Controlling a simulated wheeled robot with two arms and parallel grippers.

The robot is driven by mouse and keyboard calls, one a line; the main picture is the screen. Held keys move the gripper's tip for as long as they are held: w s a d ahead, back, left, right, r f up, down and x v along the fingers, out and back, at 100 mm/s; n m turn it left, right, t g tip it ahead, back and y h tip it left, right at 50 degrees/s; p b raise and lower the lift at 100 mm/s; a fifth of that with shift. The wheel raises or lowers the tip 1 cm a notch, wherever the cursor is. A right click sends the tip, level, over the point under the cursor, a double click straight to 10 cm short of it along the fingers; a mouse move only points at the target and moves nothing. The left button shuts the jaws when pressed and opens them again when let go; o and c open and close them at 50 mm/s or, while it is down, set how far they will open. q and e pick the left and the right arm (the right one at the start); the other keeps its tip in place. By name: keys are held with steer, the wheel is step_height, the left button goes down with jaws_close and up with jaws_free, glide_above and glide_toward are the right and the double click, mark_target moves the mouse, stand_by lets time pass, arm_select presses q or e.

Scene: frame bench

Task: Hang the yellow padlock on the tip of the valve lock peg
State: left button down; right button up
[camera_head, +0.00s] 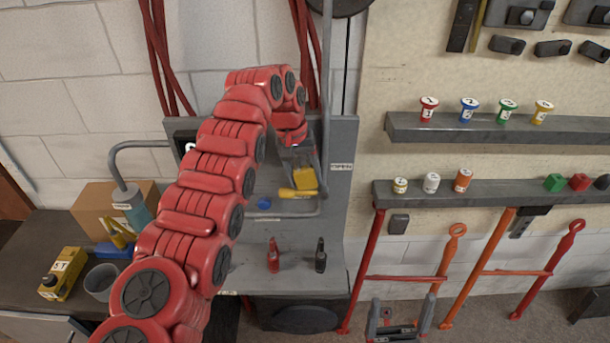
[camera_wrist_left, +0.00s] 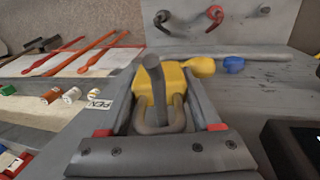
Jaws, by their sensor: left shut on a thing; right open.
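The yellow padlock (camera_head: 304,179) is between the fingers of my left gripper (camera_head: 301,165), in front of the grey panel. In the left wrist view the padlock body (camera_wrist_left: 178,78) sits between the fingers, with its grey shackle (camera_wrist_left: 178,122) toward the camera. My left gripper is shut on it. A grey peg (camera_wrist_left: 154,75) overlaps the shackle opening in that view; I cannot tell whether it passes through. The yellow valve handle (camera_head: 290,193) lies just below the padlock; its rounded end (camera_wrist_left: 202,67) shows beside it. My right gripper (camera_head: 401,308) is open and empty, low in the head view.
A blue knob (camera_head: 264,203) is left of the valve handle. Red (camera_head: 273,257) and black (camera_head: 320,257) hooks stick out lower on the panel. Shelves (camera_head: 480,191) with small labelled items are at right. A cardboard box (camera_head: 95,205) and a yellow device (camera_head: 62,273) stand at left.

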arm_select(q)
jaws_free()
